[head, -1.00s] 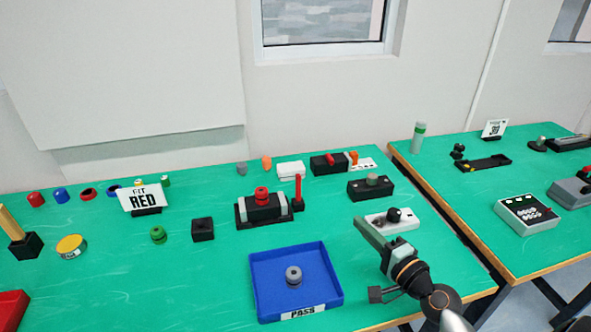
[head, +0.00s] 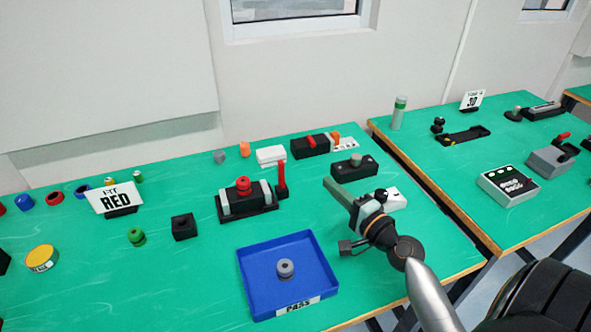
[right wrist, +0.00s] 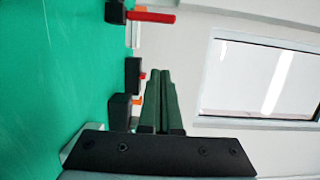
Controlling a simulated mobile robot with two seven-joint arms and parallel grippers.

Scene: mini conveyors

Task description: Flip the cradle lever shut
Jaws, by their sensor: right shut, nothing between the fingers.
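The cradle (head: 232,207) is a black block with grey ends on a dark base, with a red knobbed part (head: 243,186) on top. Its red lever (head: 282,177) stands upright at the cradle's right end. In the right wrist view a red bar, apparently the lever (right wrist: 150,16), juts from a black block near the top. My right gripper (head: 330,184) is shut and empty, held to the right of the lever and apart from it. Its fingers (right wrist: 160,73) lie together in the wrist view. My left gripper is not in view.
A blue PASS tray (head: 249,287) holding a grey ring part (head: 285,268) is in front of the cradle. A black box with a knob (head: 347,170) and a white switch unit (head: 393,197) are near my right gripper. A small black block (head: 184,228) stands left of the cradle.

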